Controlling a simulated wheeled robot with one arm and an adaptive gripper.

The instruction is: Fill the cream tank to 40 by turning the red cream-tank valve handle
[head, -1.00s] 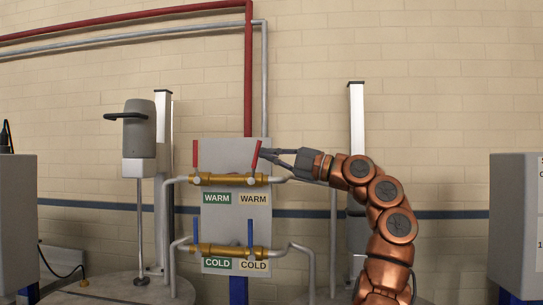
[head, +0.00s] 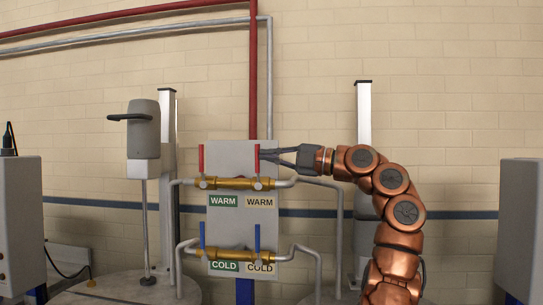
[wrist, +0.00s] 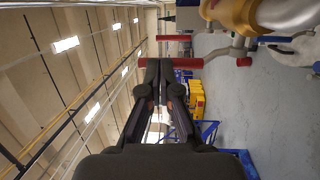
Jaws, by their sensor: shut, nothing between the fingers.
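The right red handle (head: 257,158) stands upright on the upper brass valve pipe, above a cream WARM label (head: 260,201). The left red handle (head: 201,158) is also upright, above a green WARM label (head: 223,201). My gripper (head: 264,154) comes from the right, shut and empty, with its fingertips against or very close to the right red handle. In the wrist view the shut fingertips (wrist: 159,66) are beside a red handle (wrist: 185,62); the other red handle (wrist: 173,38) is beyond. Contact is hard to tell. No level reading is visible.
Two blue handles (head: 257,237) (head: 202,235) stand upright on the lower brass pipe (head: 235,254). Grey pipes curve down on both sides. Round tank tops (head: 115,291) lie at the bottom. A grey cabinet (head: 521,230) stands at the far right.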

